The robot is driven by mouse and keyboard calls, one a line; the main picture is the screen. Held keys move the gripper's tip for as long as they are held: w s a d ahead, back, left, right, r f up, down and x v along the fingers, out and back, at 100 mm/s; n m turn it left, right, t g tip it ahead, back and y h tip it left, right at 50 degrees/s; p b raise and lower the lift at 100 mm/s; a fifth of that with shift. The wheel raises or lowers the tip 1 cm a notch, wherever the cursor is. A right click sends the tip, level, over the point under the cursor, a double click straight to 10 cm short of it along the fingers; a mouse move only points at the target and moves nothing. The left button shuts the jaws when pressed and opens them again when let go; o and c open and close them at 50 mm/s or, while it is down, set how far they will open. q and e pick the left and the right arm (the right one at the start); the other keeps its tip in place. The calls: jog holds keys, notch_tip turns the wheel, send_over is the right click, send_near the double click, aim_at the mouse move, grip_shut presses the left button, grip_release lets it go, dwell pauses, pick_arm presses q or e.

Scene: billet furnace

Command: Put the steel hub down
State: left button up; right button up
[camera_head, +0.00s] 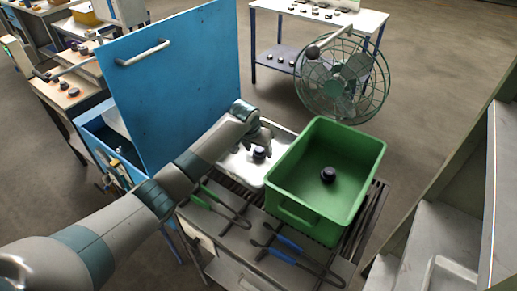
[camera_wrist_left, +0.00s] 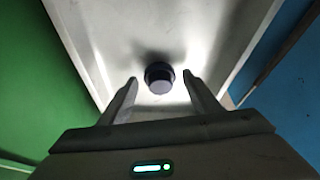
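A dark round steel hub (camera_head: 259,152) sits in the pale metal tray (camera_head: 241,167) beside the green crate. My left gripper (camera_head: 266,143) is just over it, pointing down. In the left wrist view the two fingers are spread, and the hub (camera_wrist_left: 159,76) shows in the gap between them with clear space on both sides. The gripper is open and holds nothing. A second dark hub (camera_head: 328,174) lies on the floor of the green crate (camera_head: 292,210). My right gripper is in no view.
Tongs with green handles (camera_head: 222,207) and tongs with blue handles (camera_head: 287,249) lie on the slatted bench in front. A blue raised panel (camera_head: 177,75) stands left of my arm. A green fan (camera_head: 342,78) stands behind the crate.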

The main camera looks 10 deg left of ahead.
pick_arm(q)
jog(key=shift+r, duration=0.1)
jog(key=shift+r, duration=0.1)
jog(key=shift+s+a+r, duration=0.1)
jog(key=shift+s+r, duration=0.1)
jog(key=shift+r, duration=0.3)
jog(key=d+b+v, duration=0.1)
jog(key=b+v, duration=0.1)
jog(key=v, duration=0.8)
jog(key=shift+s+a+r, duration=0.25)
jog(key=shift+a+r, duration=0.1)
jog(key=shift+a, duration=0.15)
